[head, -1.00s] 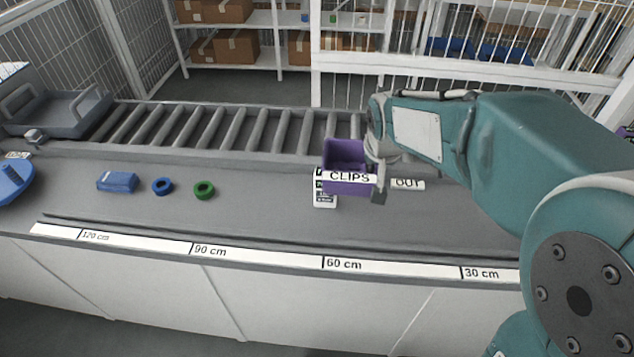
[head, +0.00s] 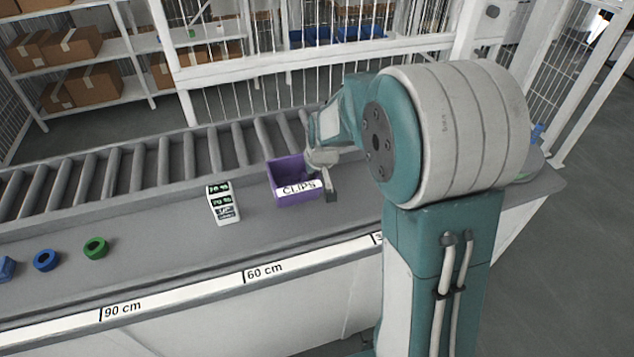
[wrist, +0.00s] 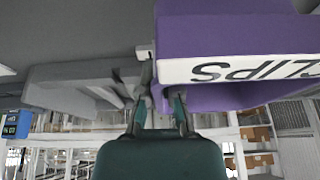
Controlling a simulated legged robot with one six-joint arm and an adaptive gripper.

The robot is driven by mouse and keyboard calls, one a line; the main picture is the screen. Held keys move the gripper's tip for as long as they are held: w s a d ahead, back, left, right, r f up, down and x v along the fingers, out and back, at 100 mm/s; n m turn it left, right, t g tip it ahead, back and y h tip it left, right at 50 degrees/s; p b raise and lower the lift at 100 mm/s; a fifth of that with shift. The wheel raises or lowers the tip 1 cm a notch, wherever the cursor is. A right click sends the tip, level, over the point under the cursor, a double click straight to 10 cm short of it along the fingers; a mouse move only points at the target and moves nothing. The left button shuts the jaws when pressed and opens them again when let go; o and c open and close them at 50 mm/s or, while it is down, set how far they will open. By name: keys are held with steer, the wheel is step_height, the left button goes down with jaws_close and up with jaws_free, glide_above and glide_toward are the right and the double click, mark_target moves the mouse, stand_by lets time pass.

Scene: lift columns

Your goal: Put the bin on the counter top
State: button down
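The purple bin (head: 285,172), labelled CLIPS, is at the right part of the grey counter top (head: 165,245), in front of the rollers. It also fills the upper right of the wrist view (wrist: 225,35). My gripper (head: 328,180) is at the bin's right side. In the wrist view its two fingers (wrist: 165,108) are close together, with the bin's wall edge between them, so it looks shut on the bin. I cannot tell whether the bin's base touches the counter.
A green ring (head: 96,248), a blue ring (head: 46,260) and a blue block (head: 5,268) lie farther left. The roller conveyor (head: 150,160) runs behind. A ruler strip (head: 190,287) lines the front edge.

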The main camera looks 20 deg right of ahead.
steer(key=shift+d+f, duration=0.2)
steer(key=shift+f, duration=0.05)
steer(key=shift+w+d+f, duration=0.1)
steer(key=shift+f, duration=0.8)
steer(key=shift+w+d+f, duration=0.1)
steer(key=shift+f, duration=0.75)
steer(key=shift+f, duration=0.1)
steer(key=c, duration=0.8)
jaws_free()
